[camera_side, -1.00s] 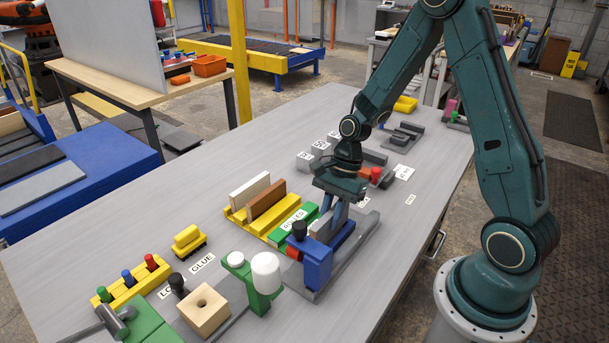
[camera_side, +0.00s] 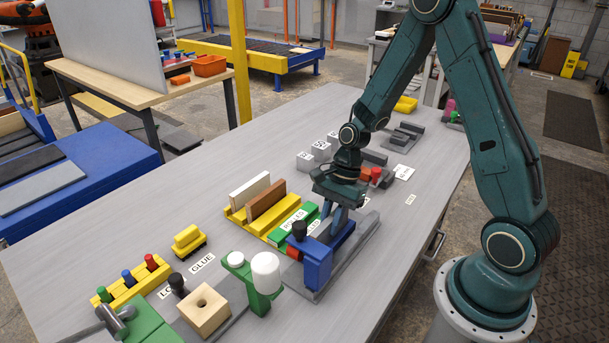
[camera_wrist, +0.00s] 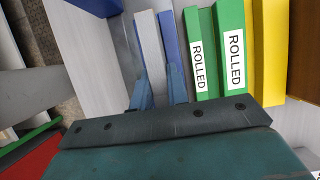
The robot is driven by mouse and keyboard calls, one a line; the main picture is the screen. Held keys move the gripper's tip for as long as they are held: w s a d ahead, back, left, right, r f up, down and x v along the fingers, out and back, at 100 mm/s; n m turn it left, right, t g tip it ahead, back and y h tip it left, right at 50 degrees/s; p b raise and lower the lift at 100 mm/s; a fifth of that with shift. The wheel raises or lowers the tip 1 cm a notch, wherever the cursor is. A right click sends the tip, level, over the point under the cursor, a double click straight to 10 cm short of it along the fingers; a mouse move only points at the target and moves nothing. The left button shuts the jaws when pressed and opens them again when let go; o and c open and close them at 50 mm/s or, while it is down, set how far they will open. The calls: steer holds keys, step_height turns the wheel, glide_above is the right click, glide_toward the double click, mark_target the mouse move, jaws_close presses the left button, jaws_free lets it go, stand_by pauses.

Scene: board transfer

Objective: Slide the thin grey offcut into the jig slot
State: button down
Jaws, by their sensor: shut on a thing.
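My gripper (camera_side: 338,220) is shut over the jig, pointing down. In the wrist view its two blue-grey fingertips (camera_wrist: 160,93) stand either side of the thin grey offcut (camera_wrist: 150,45), which is on edge and runs away from the fingers. The blue jig (camera_side: 318,264) has a block at its near end and a low wall, on a grey base. In the wrist view the jig's blue wall (camera_wrist: 168,32) runs close along the offcut's right side. In the side view the gripper and jig mostly hide the offcut; I cannot tell how deep it sits.
Green holders labelled ROLLED (camera_wrist: 230,50) lie close to the right of the jig in the wrist view, with a yellow rack (camera_side: 236,214) beyond, holding a white and a brown board. A green stand with a white knob (camera_side: 266,273) is near the jig. The table's right front is clear.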

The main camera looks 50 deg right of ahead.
steer(key=shift+f, duration=0.9)
steer(key=c, duration=1.3)
jaws_free()
steer(key=shift+r, duration=0.15)
steer(key=v, duration=1.3)
steer(key=shift+d+r, duration=0.2)
